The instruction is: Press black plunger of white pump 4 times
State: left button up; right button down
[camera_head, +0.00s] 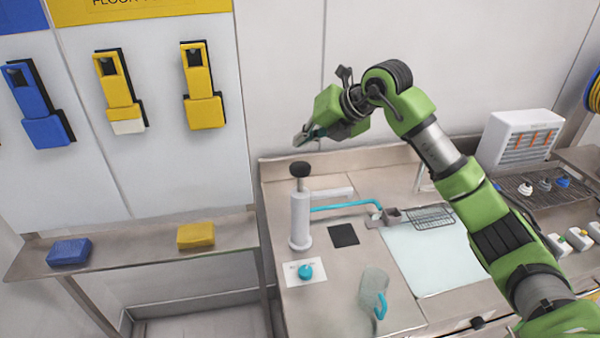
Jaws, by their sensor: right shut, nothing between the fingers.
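The white pump (300,222) stands upright on the steel counter. Its black plunger (300,169) is a round knob on top, and a short dark rod shows below it. A white arm and a blue hose run from the pump to the right. My right gripper (301,138) is shut and empty. In the picture it is just above the plunger knob, with a small gap between them. How far apart they are in depth I cannot tell. My left gripper is not in view.
On the counter (305,325) are a black square pad (343,235), a white card with a blue ball (305,272), a clear item with a blue handle (375,295) and a pale mat (430,265). A white bin unit (518,140) stands at the right. A shelf with blue and yellow blocks is left.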

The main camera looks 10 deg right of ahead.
aim_at(306, 169)
notch_tip(306, 169, down, 4)
jog(key=shift+r+b, duration=0.2)
jog(key=shift+b, duration=0.75)
jog(key=shift+f, duration=0.15)
dwell(0.4)
jog(key=shift+f+b, duration=0.35)
jog(key=shift+s+f+b, duration=0.1)
jog(key=shift+f+b, duration=1.55)
jog(key=shift+f, duration=0.65)
dwell(1.6)
jog(key=shift+r, duration=0.15)
jog(key=shift+r+p, duration=1.6)
jog(key=shift+r, duration=0.9)
